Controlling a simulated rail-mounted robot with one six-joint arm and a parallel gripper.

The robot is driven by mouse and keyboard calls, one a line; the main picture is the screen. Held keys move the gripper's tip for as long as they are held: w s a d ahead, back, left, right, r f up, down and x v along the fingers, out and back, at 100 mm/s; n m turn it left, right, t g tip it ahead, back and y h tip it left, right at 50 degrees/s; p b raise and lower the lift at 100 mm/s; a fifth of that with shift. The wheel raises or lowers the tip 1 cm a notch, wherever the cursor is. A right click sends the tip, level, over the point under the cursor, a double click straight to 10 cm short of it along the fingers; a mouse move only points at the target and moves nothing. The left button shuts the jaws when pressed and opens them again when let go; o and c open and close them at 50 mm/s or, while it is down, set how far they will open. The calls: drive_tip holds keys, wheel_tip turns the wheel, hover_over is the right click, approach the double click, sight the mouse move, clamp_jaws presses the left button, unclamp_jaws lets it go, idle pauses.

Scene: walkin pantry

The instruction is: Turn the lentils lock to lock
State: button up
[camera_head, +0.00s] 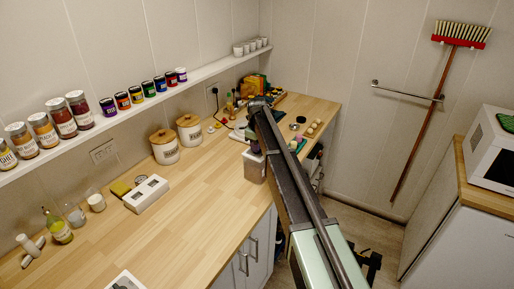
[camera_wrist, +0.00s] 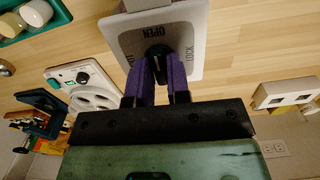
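The lentils container (camera_head: 254,167) is a squarish, pale see-through box near the counter's front edge, partly behind my arm. A dark knob (camera_wrist: 157,52) sits on the lid, pointing roughly at OPEN. My gripper (camera_wrist: 158,63) has its two purple fingers on either side of this knob. The fingers hide part of the knob, and I cannot tell if they press on it. In the head view my arm hides most of the gripper.
A white box with dark openings (camera_head: 147,194) stands left on the counter, with two lidded canisters (camera_head: 164,147) behind. A white device with round wells (camera_wrist: 82,88) and a green tray (camera_wrist: 30,18) are near the lid. The counter's middle (camera_head: 200,205) is clear.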

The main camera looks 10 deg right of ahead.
clamp_jaws()
drive_tip(key=shift+m, duration=0.4)
drive_tip(key=m, duration=0.3)
drive_tip(key=shift+m, duration=0.4)
drive_tip(key=m, duration=1.3)
drive_tip(key=shift+m, duration=0.3)
